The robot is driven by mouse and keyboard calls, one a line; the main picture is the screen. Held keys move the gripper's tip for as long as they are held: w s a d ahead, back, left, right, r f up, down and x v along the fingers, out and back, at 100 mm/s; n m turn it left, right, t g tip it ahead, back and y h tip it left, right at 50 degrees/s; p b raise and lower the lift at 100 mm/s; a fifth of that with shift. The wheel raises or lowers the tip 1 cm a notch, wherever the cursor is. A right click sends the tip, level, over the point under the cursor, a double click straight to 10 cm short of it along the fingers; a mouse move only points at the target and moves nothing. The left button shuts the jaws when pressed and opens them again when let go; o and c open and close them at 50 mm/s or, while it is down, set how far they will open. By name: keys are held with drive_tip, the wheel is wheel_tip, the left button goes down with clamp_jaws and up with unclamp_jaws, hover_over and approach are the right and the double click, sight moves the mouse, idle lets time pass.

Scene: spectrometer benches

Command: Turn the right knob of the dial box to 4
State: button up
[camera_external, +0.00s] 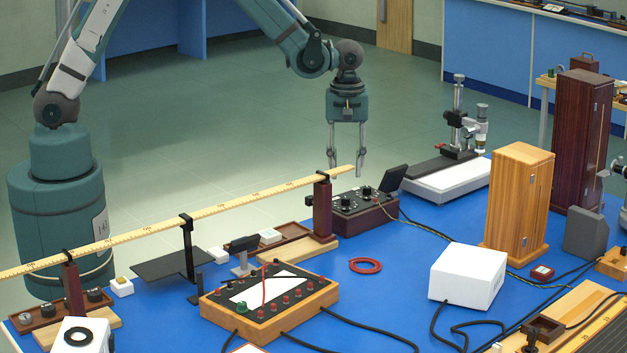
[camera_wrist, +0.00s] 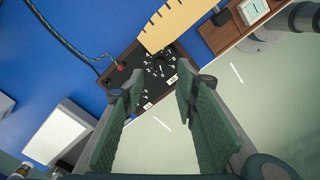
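The dial box (camera_external: 375,216) is a dark brown box with a black top at the back edge of the blue bench, beside the end of the long ruler. Its right knob (camera_external: 367,191) is black, and a second black knob stands to its left. The white markings are too small to read. In the wrist view the dial box (camera_wrist: 120,74) lies beyond my fingertips, partly hidden by the fingers and the ruler. My gripper (camera_external: 347,168) points down above the box, open and empty, with its fingers spread apart. It also shows in the wrist view (camera_wrist: 160,90).
The yellow ruler (camera_external: 240,198) ends close to my fingers, held by a dark red post (camera_external: 323,210). A white-based instrument (camera_external: 445,180) stands farther right.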

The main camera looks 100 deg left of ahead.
sight(346, 198)
drive_tip(key=shift+f, duration=0.1)
idle(0.3)
drive_tip(key=shift+f, duration=3.85)
drive_tip(key=c, duration=0.9)
